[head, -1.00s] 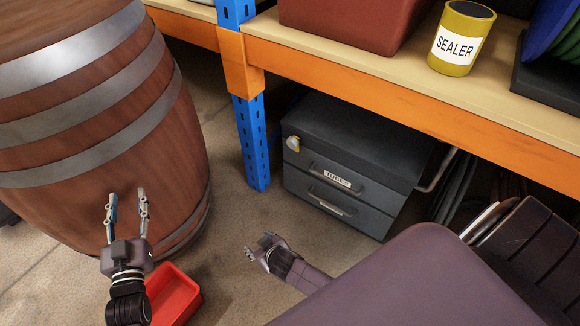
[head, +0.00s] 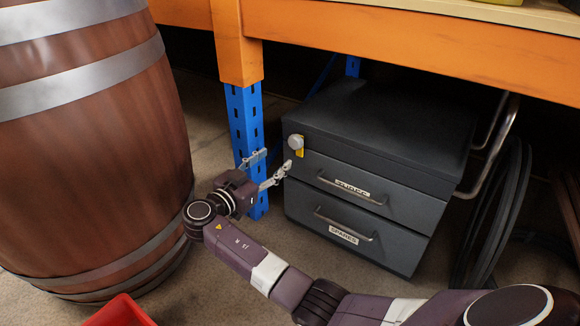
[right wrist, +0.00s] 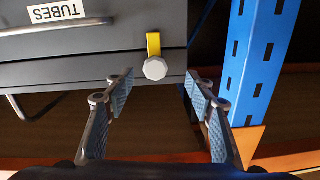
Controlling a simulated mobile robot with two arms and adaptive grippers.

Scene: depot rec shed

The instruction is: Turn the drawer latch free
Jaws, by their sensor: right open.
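The dark grey drawer cabinet (head: 375,160) stands on the floor under the shelf, with two handled drawers, the upper labelled TUBES and the lower SPARES. The drawer latch (head: 296,143) is a pale knob with a yellow plate at the cabinet's upper left front corner. The latch also shows in the right wrist view (right wrist: 155,68), just beyond and between my fingertips. My right gripper (head: 266,168) is open and empty, its fingers pointing at the latch from the left and below. In the right wrist view the gripper (right wrist: 158,90) appears apart from the knob. My left gripper is out of view.
A blue shelf post (head: 246,130) stands close left of the cabinet, behind my right fingers. A wooden barrel (head: 90,150) fills the left. A red bin (head: 120,312) is at the bottom. The orange shelf beam (head: 430,45) hangs above.

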